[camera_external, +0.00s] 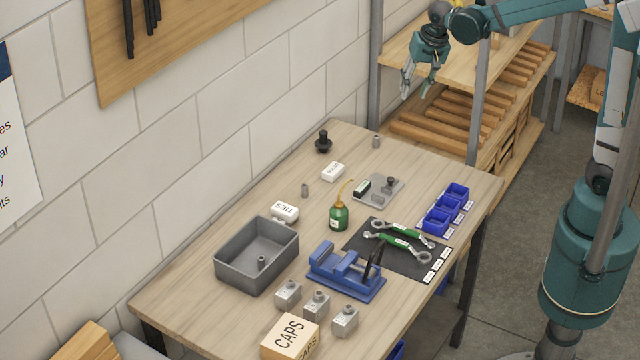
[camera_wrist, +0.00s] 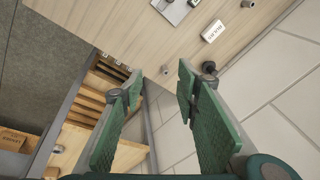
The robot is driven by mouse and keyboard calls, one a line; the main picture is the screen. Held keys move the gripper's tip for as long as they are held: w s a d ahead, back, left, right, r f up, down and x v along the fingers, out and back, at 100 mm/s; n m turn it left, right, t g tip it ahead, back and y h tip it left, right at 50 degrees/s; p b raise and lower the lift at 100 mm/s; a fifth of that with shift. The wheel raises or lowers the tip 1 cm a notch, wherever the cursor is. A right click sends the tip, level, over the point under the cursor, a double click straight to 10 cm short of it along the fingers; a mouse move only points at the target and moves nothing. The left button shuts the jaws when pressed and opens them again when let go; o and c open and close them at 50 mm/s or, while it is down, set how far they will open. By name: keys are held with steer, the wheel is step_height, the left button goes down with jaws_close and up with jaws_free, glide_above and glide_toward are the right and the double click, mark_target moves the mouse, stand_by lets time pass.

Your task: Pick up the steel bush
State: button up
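Small grey metal cylinders that look like bushes show in the external view. One (camera_external: 376,142) stands at the table's far end, one (camera_external: 304,190) stands near the wall, and one (camera_external: 261,262) stands inside the grey bin (camera_external: 232,272). I cannot tell which is meant by the steel bush. In the wrist view, the far-end cylinder (camera_wrist: 165,69) shows between my fingertips, well beyond them, and another (camera_wrist: 247,3) is at the top edge. My gripper (camera_external: 413,95) is open and empty, high beyond the table's far end; its two green fingers also show in the wrist view (camera_wrist: 160,82).
A black knob (camera_external: 323,142) and white box (camera_external: 333,171) stand near the far-end cylinder. A metal plate (camera_external: 365,197), green oil can (camera_external: 339,217), blue vise (camera_external: 345,270) and blue bins (camera_external: 436,221) occupy the table. A shelf post (camera_external: 480,100) stands beside my arm.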

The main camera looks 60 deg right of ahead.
steer(key=w+d+f+m+g, duration=0.2)
steer(key=w+d+f+m, duration=0.2)
steer(key=w+f, duration=0.6)
steer(key=m, duration=0.3)
glide_above(376, 136)
steer(key=shift+g, duration=0.4)
steer(key=f, duration=1)
steer(key=shift+s+a+f, duration=0.15)
steer(key=shift+s+a, duration=0.05)
steer(key=shift+s, duration=0.05)
steer(key=shift+w+d+f, duration=0.15)
steer(key=shift+f, duration=0.3)
steer(key=shift+f, duration=0.1)
steer(key=shift+f, duration=1.2)
steer(key=shift+d+f, duration=0.1)
steer(key=shift+f, duration=2.5)
